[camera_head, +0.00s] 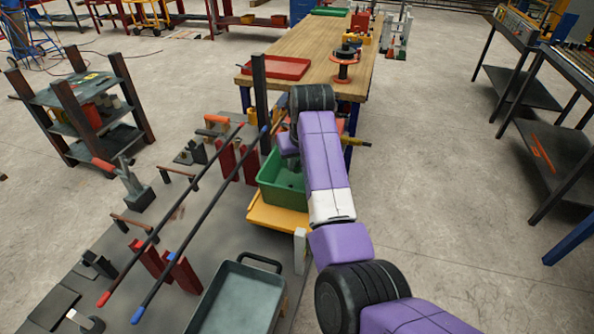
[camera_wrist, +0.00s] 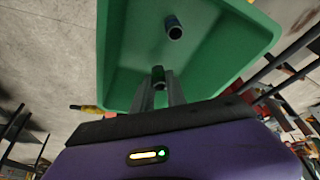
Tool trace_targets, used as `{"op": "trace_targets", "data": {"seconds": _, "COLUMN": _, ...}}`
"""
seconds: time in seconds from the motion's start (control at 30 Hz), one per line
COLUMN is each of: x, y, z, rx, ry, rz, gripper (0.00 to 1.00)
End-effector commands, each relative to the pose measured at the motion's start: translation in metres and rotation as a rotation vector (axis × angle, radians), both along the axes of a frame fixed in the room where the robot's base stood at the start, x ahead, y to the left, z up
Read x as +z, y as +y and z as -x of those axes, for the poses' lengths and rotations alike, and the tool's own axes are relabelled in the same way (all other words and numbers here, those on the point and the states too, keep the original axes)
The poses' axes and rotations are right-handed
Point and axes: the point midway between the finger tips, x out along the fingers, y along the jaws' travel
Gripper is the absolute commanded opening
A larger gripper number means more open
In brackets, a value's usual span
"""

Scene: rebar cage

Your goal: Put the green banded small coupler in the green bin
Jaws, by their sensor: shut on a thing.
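The green bin (camera_head: 268,184) stands on a yellow board at the middle of the head view, partly hidden by my purple arm. In the wrist view the green bin (camera_wrist: 120,60) fills the upper middle, with its inside facing me. My gripper (camera_wrist: 159,88) is over the bin and shut on a small dark coupler (camera_wrist: 158,73), held at the fingertips; its band is hard to make out. Another dark coupler (camera_wrist: 173,27) lies inside the bin, apart from the fingers. The fingertips are hidden in the head view.
A grey tray (camera_head: 238,300) sits in front of the bin. Two long bars (camera_head: 205,220) lie on red supports to the left.

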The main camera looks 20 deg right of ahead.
Motion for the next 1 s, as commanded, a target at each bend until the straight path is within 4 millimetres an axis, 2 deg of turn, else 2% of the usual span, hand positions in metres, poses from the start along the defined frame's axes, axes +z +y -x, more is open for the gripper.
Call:
{"op": "trace_targets", "data": {"seconds": 0.1, "x": -0.02, "y": 0.0, "z": 0.001, "rx": 0.001, "ry": 0.005, "rz": 0.0, "gripper": 0.0}}
{"op": "trace_targets", "data": {"seconds": 0.2, "x": -0.03, "y": 0.0, "z": 0.001, "rx": 0.0, "ry": 0.003, "rz": 0.0, "gripper": 0.0}}
{"op": "trace_targets", "data": {"seconds": 0.57, "x": -0.035, "y": 0.0, "z": 0.001, "rx": 0.0, "ry": 0.002, "rz": 0.0, "gripper": 0.0}}
{"op": "trace_targets", "data": {"seconds": 0.6, "x": -0.034, "y": 0.0, "z": 0.001, "rx": 0.0, "ry": 0.002, "rz": 0.0, "gripper": 0.23}}
{"op": "trace_targets", "data": {"seconds": 0.7, "x": -0.034, "y": 0.0, "z": 0.001, "rx": 0.0, "ry": 0.002, "rz": 0.0, "gripper": 0.39}}
{"op": "trace_targets", "data": {"seconds": 1.0, "x": -0.033, "y": 0.0, "z": 0.0, "rx": 0.0, "ry": 0.001, "rz": 0.0, "gripper": 0.39}}
